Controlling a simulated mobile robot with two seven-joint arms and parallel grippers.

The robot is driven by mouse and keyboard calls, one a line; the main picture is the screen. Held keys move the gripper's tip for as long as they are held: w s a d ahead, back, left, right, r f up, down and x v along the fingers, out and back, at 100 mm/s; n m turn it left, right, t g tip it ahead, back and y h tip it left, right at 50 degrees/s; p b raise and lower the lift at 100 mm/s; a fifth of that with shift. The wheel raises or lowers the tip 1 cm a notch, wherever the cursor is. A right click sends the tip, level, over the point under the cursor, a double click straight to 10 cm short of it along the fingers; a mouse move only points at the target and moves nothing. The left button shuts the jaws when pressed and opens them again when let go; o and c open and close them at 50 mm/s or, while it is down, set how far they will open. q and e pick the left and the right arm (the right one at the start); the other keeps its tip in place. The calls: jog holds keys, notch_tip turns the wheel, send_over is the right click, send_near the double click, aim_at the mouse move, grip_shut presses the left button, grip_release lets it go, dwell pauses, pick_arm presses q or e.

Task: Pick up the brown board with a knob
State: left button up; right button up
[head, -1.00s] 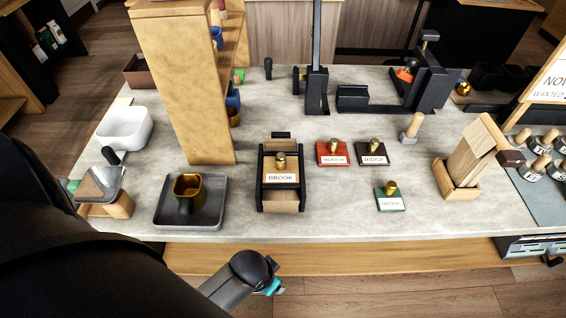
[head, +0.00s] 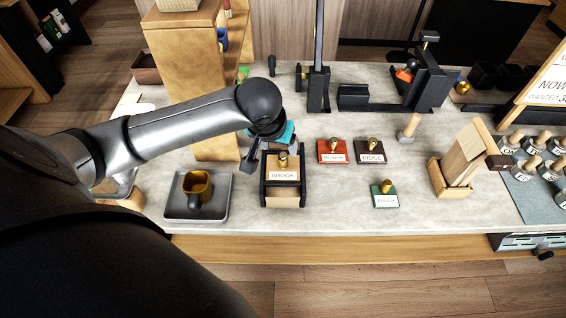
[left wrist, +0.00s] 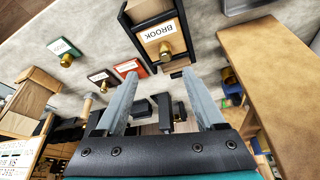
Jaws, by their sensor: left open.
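A dark brown board with a brass knob (head: 370,152), labelled RIDGE, lies flat on the counter, just right of an orange-red board (head: 332,152). The brown board also shows in the left wrist view (left wrist: 103,79), left of the gripper fingers. A tan wooden board labelled BROOK (head: 283,172), also with a brass knob, sits in a black frame. A green knobbed board (head: 384,195) lies nearer the front edge. My left gripper (head: 256,157) is open and empty above the counter, by the black frame's back left. Its fingers (left wrist: 160,88) spread apart in the left wrist view. My right gripper is not visible.
A tall tan shelf unit (head: 185,60) stands close behind my left arm. A grey tray (head: 224,208) holding a brown mug (head: 197,186) is left of the frame. A wooden holder (head: 447,185) stands at right. The counter around the green board is bare.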

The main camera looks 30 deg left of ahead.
aim_at(283, 156)
pick_arm(q)
jog(key=x, duration=0.3)
jog(key=b+x, duration=0.1)
jog(key=x, duration=0.2)
jog(key=a+x, duration=0.1)
jog(key=x, duration=0.2)
jog(key=shift+w+f, duration=0.2)
jog(key=shift+w, duration=0.25)
jog(key=shift+w+a+f+b, duration=0.25)
jog(key=shift+w+f, duration=0.25)
jog(key=shift+f, duration=0.3)
jog(key=shift+w+a+f+b, duration=0.15)
jog(key=shift+w+f+b, duration=0.15)
jog(key=shift+w+f, duration=0.35)
jog(key=shift+x, duration=0.8)
jog(key=shift+s, duration=0.15)
jog(key=shift+c, duration=0.3)
grip_shut()
